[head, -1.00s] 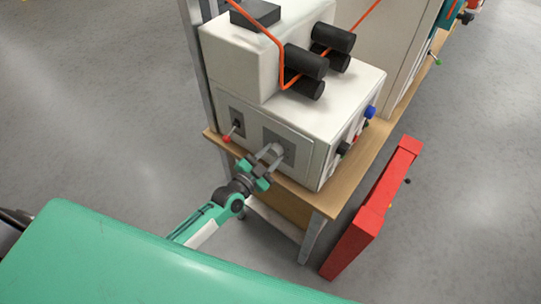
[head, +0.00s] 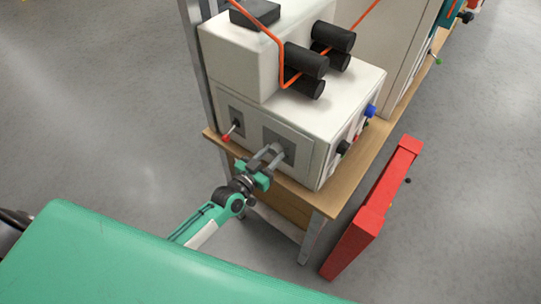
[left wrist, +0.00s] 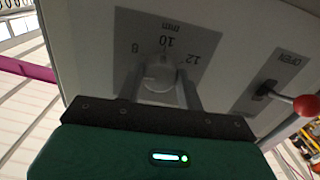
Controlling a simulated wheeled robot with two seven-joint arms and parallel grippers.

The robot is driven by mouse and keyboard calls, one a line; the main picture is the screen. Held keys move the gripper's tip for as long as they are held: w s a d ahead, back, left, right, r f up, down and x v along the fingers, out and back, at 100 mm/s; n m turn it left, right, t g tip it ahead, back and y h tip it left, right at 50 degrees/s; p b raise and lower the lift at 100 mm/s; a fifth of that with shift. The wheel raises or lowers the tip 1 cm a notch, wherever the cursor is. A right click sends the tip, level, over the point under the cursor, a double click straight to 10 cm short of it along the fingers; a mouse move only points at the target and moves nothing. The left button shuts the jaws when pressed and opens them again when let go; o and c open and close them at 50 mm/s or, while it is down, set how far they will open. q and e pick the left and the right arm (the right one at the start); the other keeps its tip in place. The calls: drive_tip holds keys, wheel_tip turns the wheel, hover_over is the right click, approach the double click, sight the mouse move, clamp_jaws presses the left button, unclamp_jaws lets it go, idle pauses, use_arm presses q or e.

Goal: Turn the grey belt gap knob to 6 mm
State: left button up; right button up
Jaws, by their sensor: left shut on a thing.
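The grey belt gap knob (left wrist: 160,78) sits on a grey dial plate (left wrist: 205,45) on the front of the white machine. The plate shows upside down in the left wrist view, with 8, 10, 12 and mm readable; no 6 is visible there. The knob's upper end faces the 10, but I cannot clearly make out a pointer. My left gripper (head: 271,153) is shut on the knob, one finger on each side; its fingers also show in the left wrist view (left wrist: 160,92). In the head view the fingers hide most of the knob. My right gripper is not in view.
A red-tipped lever (left wrist: 304,105) on a plate marked OPEN stands beside the dial; it also shows in the head view (head: 227,137). The machine (head: 300,115) stands on a wooden bench (head: 345,200). A red panel-like object (head: 372,210) stands right of the bench.

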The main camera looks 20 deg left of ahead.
use_arm(q)
drive_tip(key=n, duration=0.5)
drive_tip(key=shift+b, duration=0.3)
idle(0.4)
drive_tip(key=o, duration=1)
drive_tip(key=shift+s+a+f, duration=0.1)
drive_tip(key=shift+s, duration=0.35)
drive_tip(key=shift+b+v, duration=1.95)
drive_tip(key=shift+v, duration=4.5)
